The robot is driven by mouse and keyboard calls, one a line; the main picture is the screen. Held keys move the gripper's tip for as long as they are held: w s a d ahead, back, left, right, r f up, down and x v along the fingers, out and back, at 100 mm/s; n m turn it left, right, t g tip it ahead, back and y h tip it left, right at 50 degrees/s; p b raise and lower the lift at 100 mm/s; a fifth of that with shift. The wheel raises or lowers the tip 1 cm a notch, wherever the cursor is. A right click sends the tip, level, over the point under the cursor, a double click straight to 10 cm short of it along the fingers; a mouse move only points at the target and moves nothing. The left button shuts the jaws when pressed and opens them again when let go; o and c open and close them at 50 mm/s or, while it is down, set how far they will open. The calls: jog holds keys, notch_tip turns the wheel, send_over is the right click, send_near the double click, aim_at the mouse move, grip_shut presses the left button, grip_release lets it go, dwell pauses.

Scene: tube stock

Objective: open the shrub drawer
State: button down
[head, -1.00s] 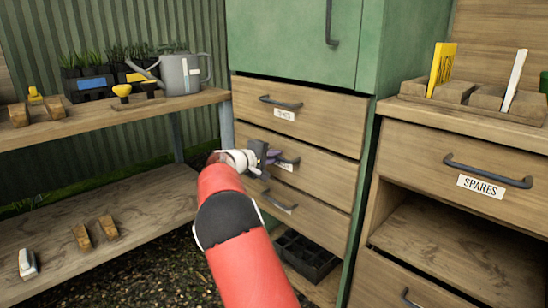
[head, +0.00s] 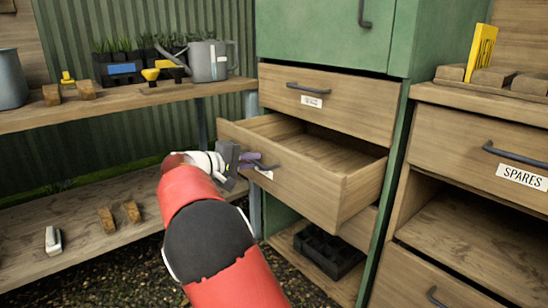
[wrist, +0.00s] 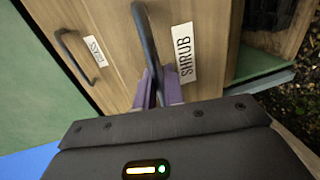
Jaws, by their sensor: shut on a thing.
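The shrub drawer (head: 300,190) is the wooden drawer below the top one in the green cabinet. It stands pulled well out, and the part of its inside that shows is bare. Its white label (wrist: 184,53) reads SHRUB in the wrist view. My gripper (head: 252,160) is at the drawer front, and its purple fingers (wrist: 160,88) are shut on the dark bar handle (wrist: 147,45). In the head view the fingers partly hide the handle and label.
The closed top drawer (head: 345,98) is above. A black tray (head: 325,250) sits low in the cabinet. The SPARES drawer (head: 470,145) is at the right. A wooden shelf (head: 130,108) with a watering can (head: 208,62) stands at the left.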

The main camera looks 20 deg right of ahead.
jog(key=f+v, duration=0.1)
jog(key=v, duration=0.6)
jog(key=shift+f, duration=0.25)
jog(key=c, duration=1.6)
grip_release()
jog(key=shift+c, duration=0.2)
jog(key=shift+a, duration=0.15)
jog(key=p+v, duration=0.1)
jog(key=v, duration=0.6)
jog(key=shift+s+a, duration=0.2)
jog(key=shift+a, duration=0.15)
jog(key=shift+r, duration=0.1)
